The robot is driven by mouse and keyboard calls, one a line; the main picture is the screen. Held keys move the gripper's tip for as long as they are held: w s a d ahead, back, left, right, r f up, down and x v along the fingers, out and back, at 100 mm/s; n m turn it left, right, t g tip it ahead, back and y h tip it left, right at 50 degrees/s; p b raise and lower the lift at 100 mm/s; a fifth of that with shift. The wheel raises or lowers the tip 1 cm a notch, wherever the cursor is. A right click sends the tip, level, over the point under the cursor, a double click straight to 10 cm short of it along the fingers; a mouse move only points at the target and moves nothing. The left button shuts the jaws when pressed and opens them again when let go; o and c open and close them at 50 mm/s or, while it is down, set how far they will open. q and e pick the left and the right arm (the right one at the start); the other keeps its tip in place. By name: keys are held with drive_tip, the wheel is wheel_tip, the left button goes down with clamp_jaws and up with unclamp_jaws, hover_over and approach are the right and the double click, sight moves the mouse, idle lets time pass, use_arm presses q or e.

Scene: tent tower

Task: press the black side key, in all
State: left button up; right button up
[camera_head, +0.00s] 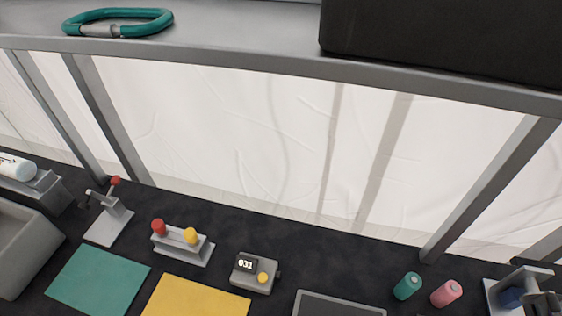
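A small grey counter box (255,272) stands on the dark table at the lower middle. Neither of my grippers shows in the head view, and nothing touches the counter box.
A red-and-yellow button stand (183,250) and lever stand (108,223) are left of it. Teal (98,278) and yellow (195,300) mats lie in front. Teal (407,286) and pink (446,293) spools stand right. A grey shelf rail (290,68) crosses above.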

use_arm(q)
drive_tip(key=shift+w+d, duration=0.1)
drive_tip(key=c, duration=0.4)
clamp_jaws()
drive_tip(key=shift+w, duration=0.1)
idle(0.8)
